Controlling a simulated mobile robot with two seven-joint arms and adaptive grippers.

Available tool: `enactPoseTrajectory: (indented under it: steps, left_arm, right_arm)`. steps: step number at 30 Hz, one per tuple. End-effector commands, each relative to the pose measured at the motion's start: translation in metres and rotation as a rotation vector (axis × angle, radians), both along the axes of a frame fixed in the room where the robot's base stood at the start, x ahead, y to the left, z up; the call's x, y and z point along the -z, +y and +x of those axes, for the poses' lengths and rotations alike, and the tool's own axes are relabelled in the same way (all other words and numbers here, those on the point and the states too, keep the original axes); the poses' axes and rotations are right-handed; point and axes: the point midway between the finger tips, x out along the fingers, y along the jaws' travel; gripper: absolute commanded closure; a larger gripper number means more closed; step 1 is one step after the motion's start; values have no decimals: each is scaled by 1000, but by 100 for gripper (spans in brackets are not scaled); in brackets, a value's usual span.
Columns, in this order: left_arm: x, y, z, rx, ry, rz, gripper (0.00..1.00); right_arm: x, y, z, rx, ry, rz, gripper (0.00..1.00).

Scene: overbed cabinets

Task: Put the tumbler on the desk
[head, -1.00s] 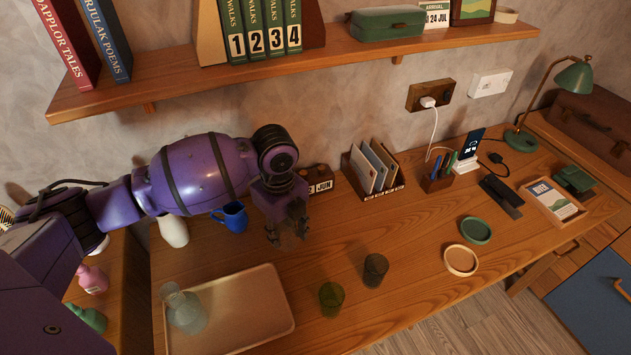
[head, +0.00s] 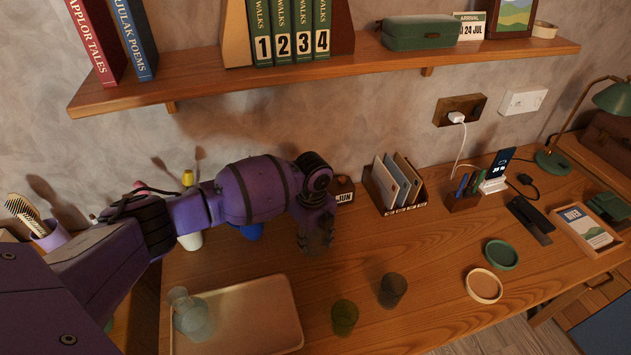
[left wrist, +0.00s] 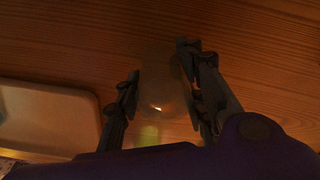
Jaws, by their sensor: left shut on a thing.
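My left gripper (head: 316,240) is over the middle of the desk (head: 420,240), behind the two standing glasses. In the left wrist view its fingers (left wrist: 162,95) are shut on a pale, see-through tumbler (left wrist: 160,80), which sits between them. In the head view the held tumbler is hard to make out against the dark fingers. I cannot tell whether its base touches the desk. A green glass (head: 344,318) and a grey glass (head: 392,290) stand on the desk in front of the gripper. My right gripper is not in view.
A tray (head: 265,310) with a clear carafe (head: 190,315) lies at the front left. A letter rack (head: 393,185), pen holder (head: 463,200), green coaster (head: 501,254) and pale coaster (head: 484,285) are to the right. A shelf (head: 340,70) overhangs the back. Bare desk lies right of the gripper.

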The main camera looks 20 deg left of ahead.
Motion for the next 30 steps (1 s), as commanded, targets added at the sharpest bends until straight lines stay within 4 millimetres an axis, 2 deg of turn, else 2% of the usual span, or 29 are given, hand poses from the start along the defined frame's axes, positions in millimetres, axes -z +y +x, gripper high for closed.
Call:
enactPoseTrajectory:
  steps: [8, 9, 13, 23, 26, 30]
  left_arm:
    - [2, 0, 1, 0, -2, -1, 91]
    - [2, 0, 1, 0, -2, 0, 61]
    - [1, 0, 1, 0, -3, -1, 44]
    - [-1, 0, 1, 0, -4, 0, 44]
    - [-11, 0, 2, 0, -6, -2, 44]
    - [-37, 0, 3, 1, -8, -2, 44]
  right_arm:
    - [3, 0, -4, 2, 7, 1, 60]
    - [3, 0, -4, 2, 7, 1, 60]
    - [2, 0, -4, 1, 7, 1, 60]
    - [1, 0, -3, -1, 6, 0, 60]
    - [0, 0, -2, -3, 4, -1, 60]
    - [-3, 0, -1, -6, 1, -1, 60]
